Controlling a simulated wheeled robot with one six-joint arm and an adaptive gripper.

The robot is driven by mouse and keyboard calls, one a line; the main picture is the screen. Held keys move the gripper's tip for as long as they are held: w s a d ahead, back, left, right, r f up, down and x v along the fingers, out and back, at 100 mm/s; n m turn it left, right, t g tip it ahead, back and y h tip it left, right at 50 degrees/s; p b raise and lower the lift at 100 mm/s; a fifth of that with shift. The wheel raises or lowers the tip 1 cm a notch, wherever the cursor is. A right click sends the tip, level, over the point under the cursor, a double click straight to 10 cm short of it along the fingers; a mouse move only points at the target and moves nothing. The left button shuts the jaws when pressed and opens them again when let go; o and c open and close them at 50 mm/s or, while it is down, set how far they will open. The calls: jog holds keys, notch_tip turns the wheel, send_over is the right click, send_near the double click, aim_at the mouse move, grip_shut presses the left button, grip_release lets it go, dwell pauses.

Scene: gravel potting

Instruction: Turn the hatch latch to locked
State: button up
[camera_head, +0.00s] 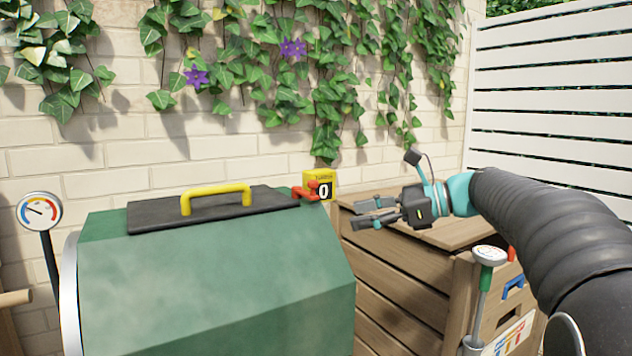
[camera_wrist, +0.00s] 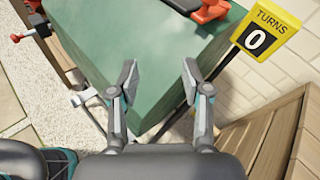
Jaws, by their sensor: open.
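The hatch (camera_head: 150,215) is a dark flat panel with a yellow handle (camera_head: 216,197), lying on top of the green drum (camera_head: 200,280). The red latch (camera_head: 308,192) is at the hatch's right end, partly in front of the yellow counter; its exact setting is too small to tell. In the wrist view the latch (camera_wrist: 211,11) is at the top edge, partly cut off. My gripper (camera_head: 369,213) is open and empty, to the right of the latch and apart from it. In the wrist view its fingers (camera_wrist: 159,78) are spread over the drum's green end.
A yellow counter (camera_head: 321,182) reading 0 stands close behind the latch. A wooden crate (camera_head: 390,285) is below my gripper. A dial on a post (camera_head: 40,211) stands left. An ivy-covered brick wall (camera_head: 90,150) and white slatted fence (camera_head: 560,60) close the back.

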aim_at(313, 182)
jog(key=w+d+r+m+y, duration=0.2)
jog(key=w+d+r+y, duration=0.1)
jog(key=w+r, duration=0.15)
jog(key=x, duration=1.3)
jog(key=shift+w+a, duration=0.3)
jog(key=shift+w, duration=0.15)
grip_shut()
